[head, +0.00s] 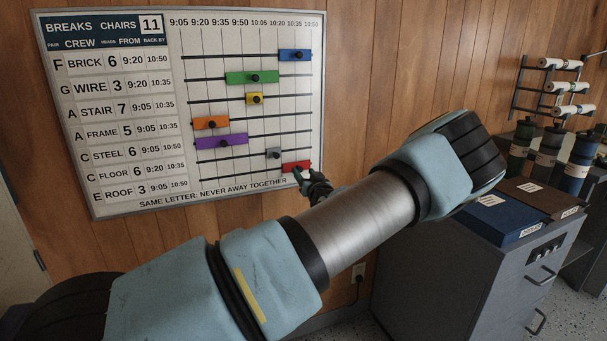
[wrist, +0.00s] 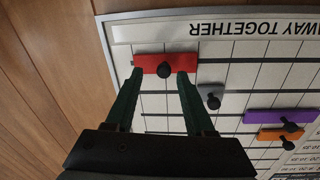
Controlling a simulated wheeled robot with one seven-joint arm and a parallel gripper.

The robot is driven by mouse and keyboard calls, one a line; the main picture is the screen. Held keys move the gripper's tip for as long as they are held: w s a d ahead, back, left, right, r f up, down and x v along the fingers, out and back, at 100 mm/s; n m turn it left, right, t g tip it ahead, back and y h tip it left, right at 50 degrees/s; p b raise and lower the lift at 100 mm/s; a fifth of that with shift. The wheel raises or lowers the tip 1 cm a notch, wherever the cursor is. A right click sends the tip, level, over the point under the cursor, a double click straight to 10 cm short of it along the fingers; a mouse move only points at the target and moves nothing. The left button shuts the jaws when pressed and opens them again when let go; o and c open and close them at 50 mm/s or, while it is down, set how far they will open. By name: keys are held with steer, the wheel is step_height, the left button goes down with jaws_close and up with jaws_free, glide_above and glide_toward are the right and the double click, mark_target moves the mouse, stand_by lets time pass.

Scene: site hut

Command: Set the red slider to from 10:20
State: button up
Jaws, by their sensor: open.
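The red slider (head: 296,167) sits at the right end of the lowest rail on the wall board (head: 150,208). Its left end looks close to the 10:20 column, but my arm and the angle keep me from telling exactly. In the wrist view the red slider (wrist: 183,62) shows upside down, with a round dark knob (wrist: 163,70) at its middle. My gripper (wrist: 160,74) is open, with one finger on each side of the knob and a gap to it on both sides. In the head view my gripper (head: 312,182) is small, at the board's lower right corner.
The grey slider (head: 273,154) is on the rail just above, a little left of red. Purple (head: 221,140), orange (head: 211,123), yellow (head: 254,98), green (head: 252,78) and blue (head: 294,55) sliders sit higher. A grey cabinet (head: 460,285) with binders stands at right.

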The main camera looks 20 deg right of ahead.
steer(key=s+b, duration=0.1)
steer(key=s, duration=0.8)
steer(key=shift+d+b, duration=0.2)
steer(key=shift+b, duration=0.2)
steer(key=s+a+f+n+g+y+p, duration=0.1)
steer(key=a+f+g, duration=0.35)
steer(key=a, duration=0.35)
steer(key=s+a+f+n+g, duration=0.1)
steer(key=a+f+n+g, duration=0.15)
steer(key=a+g, duration=0.35)
steer(key=s+a+r+m+g+h+p, duration=0.1)
steer(key=s+a+r+g, duration=0.2)
steer(key=s+a+r, duration=0.2)
steer(key=s+a+r+m+g+p, duration=0.1)
steer(key=s+a+r, duration=0.4)
steer(key=s+a, duration=0.5)
steer(key=s+m+g, duration=0.1)
steer(key=s+g, duration=0.1)
steer(key=s, duration=0.2)
steer(key=shift+s+a+r+h, duration=0.25)
steer(key=shift+a+r+h, duration=0.1)
steer(key=shift+r+h, duration=0.05)
